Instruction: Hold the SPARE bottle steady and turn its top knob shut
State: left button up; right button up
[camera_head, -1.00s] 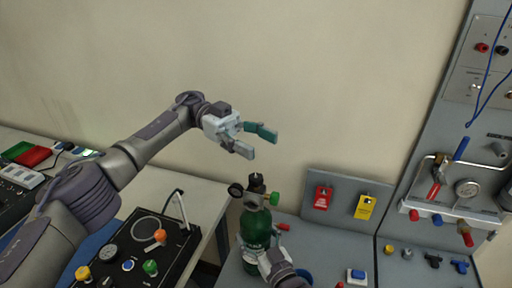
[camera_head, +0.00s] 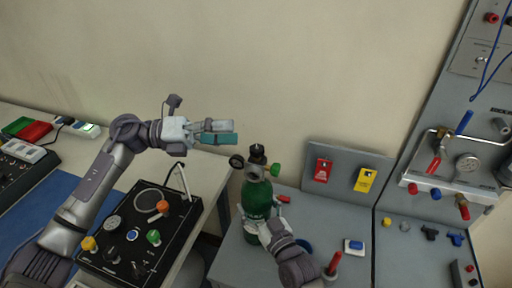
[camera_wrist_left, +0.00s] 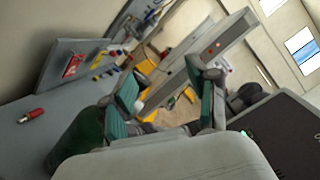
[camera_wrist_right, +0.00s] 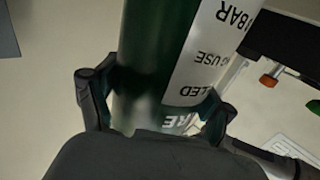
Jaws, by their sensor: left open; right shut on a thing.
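The green SPARE bottle (camera_head: 258,198) stands upright on the grey bench. Its dark top knob (camera_head: 257,150) sits above the valve, with a round gauge on the left and a green side knob on the right. My right gripper (camera_head: 262,222) is shut around the bottle's body; the right wrist view shows its fingers on both sides of the labelled green bottle (camera_wrist_right: 150,60). My left gripper (camera_head: 235,132) is open and empty, up and left of the top knob, apart from it. In the left wrist view its fingers (camera_wrist_left: 165,95) are spread, and part of the bottle shows lower left.
A black control panel (camera_head: 120,225) with coloured knobs lies left of the bottle. Red (camera_head: 323,170) and yellow (camera_head: 366,180) tags hang on a grey backboard to the right. A red-handled tool (camera_head: 332,266) is near the right arm. Space above the bottle is clear.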

aim_at(256, 148)
pick_arm(q)
jog(key=s+a+f+m+t+y, duration=0.1)
jog(key=s+a+f+m+t, duration=0.4)
jog(key=m, duration=0.3)
jog(key=shift+t, duration=0.6)
jog(key=x, duration=1.2)
jog(key=shift+w+r, duration=0.4)
jog(key=shift+w, duration=0.05)
jog(key=shift+c, duration=0.2)
jog(key=c, duration=1.1)
